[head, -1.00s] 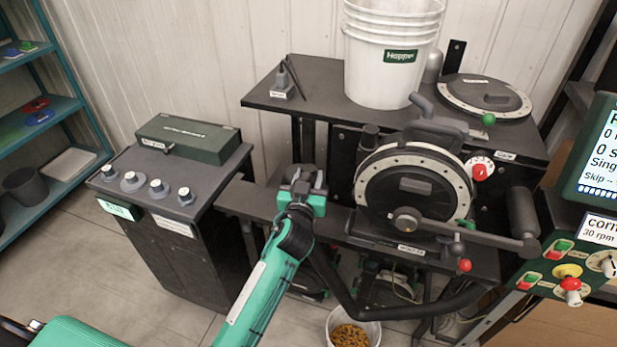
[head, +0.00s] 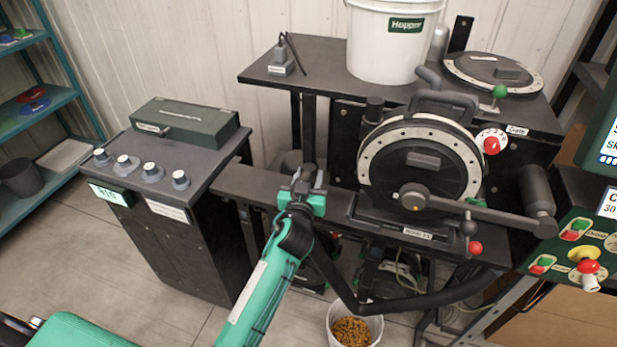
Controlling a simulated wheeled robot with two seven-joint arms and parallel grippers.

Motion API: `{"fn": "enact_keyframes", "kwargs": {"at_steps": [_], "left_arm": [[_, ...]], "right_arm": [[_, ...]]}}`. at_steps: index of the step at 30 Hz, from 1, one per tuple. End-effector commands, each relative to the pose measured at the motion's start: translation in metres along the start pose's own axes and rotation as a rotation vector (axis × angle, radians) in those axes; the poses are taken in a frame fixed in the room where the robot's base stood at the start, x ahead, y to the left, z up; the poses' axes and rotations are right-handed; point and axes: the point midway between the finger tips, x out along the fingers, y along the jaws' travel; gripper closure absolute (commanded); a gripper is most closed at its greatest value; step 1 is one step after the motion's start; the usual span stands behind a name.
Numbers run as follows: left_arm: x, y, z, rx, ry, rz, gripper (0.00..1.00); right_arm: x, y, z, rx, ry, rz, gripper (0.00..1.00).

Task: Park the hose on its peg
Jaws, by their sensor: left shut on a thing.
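My left gripper (head: 305,183) is above the dark horizontal beam (head: 250,186) in front of the machine. It is shut on a dark grey piece between its fingers, which appears to be the end of the hose. The black hose (head: 420,301) hangs from near my gripper, bends low under the machine's front and rises to the right. Its join at the gripper is partly hidden by my green left arm. I cannot make out the hose's peg for certain. My right gripper is not in view.
The round seed-meter housing (head: 378,172) with its crank (head: 480,213) stands right of my gripper. A white hopper bucket (head: 388,55) is on the shelf behind. A dark cabinet with knobs (head: 170,245) stands left. A bowl of seeds (head: 334,322) is on the floor.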

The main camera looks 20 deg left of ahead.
Motion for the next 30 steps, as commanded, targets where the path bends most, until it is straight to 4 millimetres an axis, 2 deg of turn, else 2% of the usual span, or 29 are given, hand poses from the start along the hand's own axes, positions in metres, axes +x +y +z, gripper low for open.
{"fn": "enact_keyframes", "kwargs": {"at_steps": [10,30], "left_arm": [[0.0001,0.0001,0.0041,0.0,0.002,0.0,0.92],[-0.001,-0.0001,0.0057,0.0,0.002,-0.001,0.92]], "right_arm": [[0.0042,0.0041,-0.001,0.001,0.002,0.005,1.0],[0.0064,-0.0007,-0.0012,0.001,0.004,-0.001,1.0]]}}
